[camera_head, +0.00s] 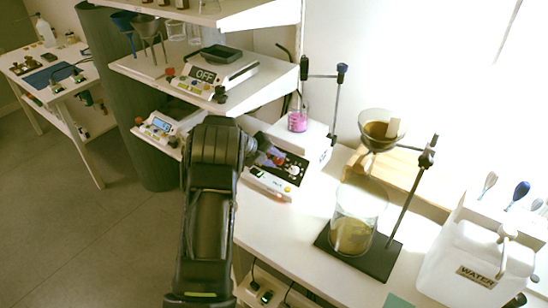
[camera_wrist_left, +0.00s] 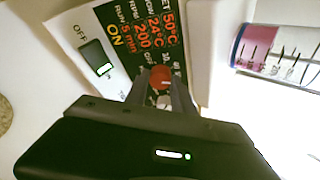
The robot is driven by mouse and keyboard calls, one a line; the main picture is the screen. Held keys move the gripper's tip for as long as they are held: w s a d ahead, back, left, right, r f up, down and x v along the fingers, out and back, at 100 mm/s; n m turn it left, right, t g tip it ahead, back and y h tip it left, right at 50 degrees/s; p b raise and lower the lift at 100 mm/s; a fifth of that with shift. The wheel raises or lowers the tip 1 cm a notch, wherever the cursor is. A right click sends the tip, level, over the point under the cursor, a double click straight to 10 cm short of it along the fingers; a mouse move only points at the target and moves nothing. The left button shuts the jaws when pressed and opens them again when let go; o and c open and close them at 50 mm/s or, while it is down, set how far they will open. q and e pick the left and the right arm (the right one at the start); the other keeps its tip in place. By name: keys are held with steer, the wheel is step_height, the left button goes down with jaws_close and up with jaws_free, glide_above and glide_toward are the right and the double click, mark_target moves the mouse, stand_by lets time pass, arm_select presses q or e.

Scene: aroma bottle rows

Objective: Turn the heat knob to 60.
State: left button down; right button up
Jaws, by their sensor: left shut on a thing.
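The white hotplate stirrer (camera_head: 312,138) stands on the bench and carries a vessel of pink liquid (camera_head: 297,122). The red heat knob (camera_wrist_left: 160,76), with a white pointer mark, sits below the display. My left gripper (camera_wrist_left: 163,90) is shut on this red knob, one finger on each side. In the head view my left gripper (camera_head: 271,157) reaches the front panel and mostly hides the knob. My right gripper is not in view.
A rocker switch (camera_wrist_left: 97,56) marked OFF is left of the display. A shelf scale (camera_head: 215,72) reads OFF above. A stand with a funnel (camera_head: 382,128) and beaker (camera_head: 355,225) is right of the stirrer. A WATER container (camera_head: 470,265) stands front right.

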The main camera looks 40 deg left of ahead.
arm_select(q)
steer(key=m+g+y+p, duration=0.1)
steer(key=m, duration=0.3)
steer(key=shift+r, duration=0.1)
steer(key=m+y+p, duration=0.1)
steer(key=m, duration=0.3)
steer(key=shift+w+d, duration=0.1)
stand_by(0.4)
steer(key=c, duration=1.1)
jaws_free()
steer(key=shift+r, duration=0.1)
